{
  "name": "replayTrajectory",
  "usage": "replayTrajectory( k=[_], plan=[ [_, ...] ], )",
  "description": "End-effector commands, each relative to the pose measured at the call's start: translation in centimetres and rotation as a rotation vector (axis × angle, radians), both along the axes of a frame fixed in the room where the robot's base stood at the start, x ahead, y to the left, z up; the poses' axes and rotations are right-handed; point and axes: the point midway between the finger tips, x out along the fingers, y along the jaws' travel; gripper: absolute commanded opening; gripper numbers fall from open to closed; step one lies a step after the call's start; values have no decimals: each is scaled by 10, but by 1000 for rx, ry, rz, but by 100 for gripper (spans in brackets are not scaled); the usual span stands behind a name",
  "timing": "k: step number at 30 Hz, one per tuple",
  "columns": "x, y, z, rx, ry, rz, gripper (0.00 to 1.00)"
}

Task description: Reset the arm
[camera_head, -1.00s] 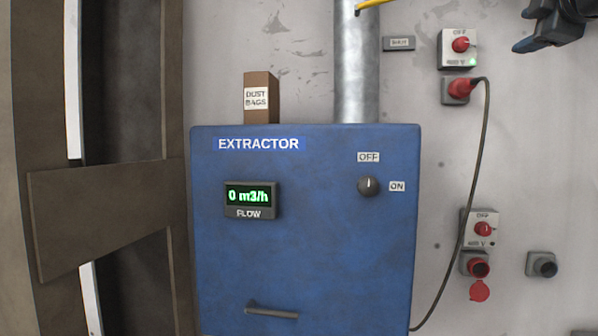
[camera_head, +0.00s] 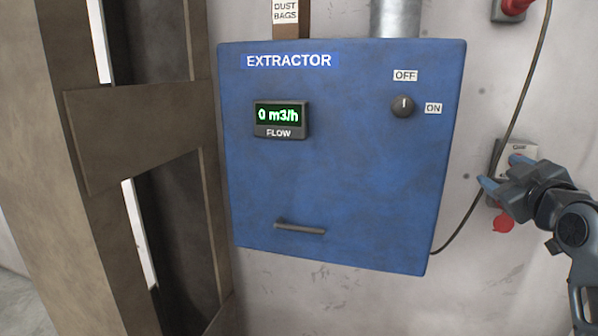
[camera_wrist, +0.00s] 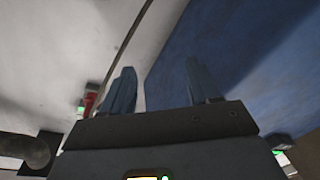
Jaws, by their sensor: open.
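My gripper (camera_head: 500,174) is at the right of the head view, in front of the wall and to the right of the blue extractor cabinet (camera_head: 340,190). It covers part of the lower switch and socket unit (camera_head: 521,151). In the wrist view my gripper (camera_wrist: 157,85) shows two blue fingers spread apart with nothing between them. The blue cabinet side (camera_wrist: 240,60) fills the right of that view.
The cabinet has a dial (camera_head: 403,106) pointing up toward OFF, a flow display (camera_head: 279,116) reading 0 m3/h, and a handle (camera_head: 300,228). A dark cable (camera_head: 515,125) hangs along the wall. A brown frame (camera_head: 135,140) stands at left.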

Motion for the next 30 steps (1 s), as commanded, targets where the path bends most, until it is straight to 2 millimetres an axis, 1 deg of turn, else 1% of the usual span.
replayTrajectory(
  k=[1,3,5,6,8,9,11,12,14,15,17,18,20,21,23,27,29,30],
  plan=[
    [-10,11,-26,35,9,4,61],
    [-25,24,-55,82,12,5,61],
    [-39,34,-79,121,15,4,61],
    [-49,40,-93,144,17,4,61],
    [-65,51,-115,182,21,4,61],
    [-76,58,-129,207,24,4,61],
    [-94,68,-148,241,28,2,61],
    [-107,74,-160,261,31,1,61],
    [-126,84,-177,293,36,-1,61],
    [-140,90,-188,315,40,-3,61],
    [-161,98,-202,345,46,-5,61],
    [-175,104,-211,363,50,-7,61],
    [-197,111,-223,390,57,-9,61],
    [-212,117,-230,408,61,-10,61],
    [-235,124,-239,434,68,-12,61],
    [-288,137,-256,487,84,-17,61],
    [-311,142,-260,509,92,-17,61],
    [-327,145,-262,522,99,-17,61]
  ],
)
